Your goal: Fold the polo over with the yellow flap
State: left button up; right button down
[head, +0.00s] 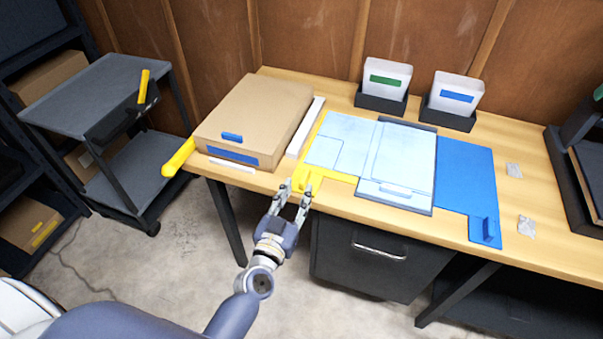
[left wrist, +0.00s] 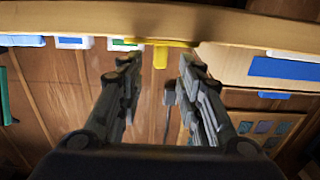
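The light blue polo (head: 345,140) lies flat on a folding board on the table, across the yellow flap and the grey-edged middle panel (head: 425,207). The yellow flap (head: 343,178) lies flat under the polo's left part; only its edges and front tab (head: 312,183) show. The blue flap (head: 462,180) on the right is flat and bare. My left gripper (head: 297,187) is open at the table's front edge, its fingers on either side of the yellow tab. In the left wrist view the open fingers (left wrist: 155,75) stand apart with the yellow tab (left wrist: 160,55) beyond and between them. My right gripper is out of view.
A cardboard box (head: 250,115) stands left of the board, with a white strip (head: 305,127) between. Two white bins in black holders (head: 380,102) stand behind. Small clear packets (head: 515,170) lie at right. A grey cart (head: 95,95) stands at left.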

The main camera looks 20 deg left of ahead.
aim_at(308, 168)
pick_arm(q)
jog(key=w, duration=0.6)
jog(key=shift+w+f, duration=0.1)
jog(key=shift+w, duration=0.3)
grip_shut()
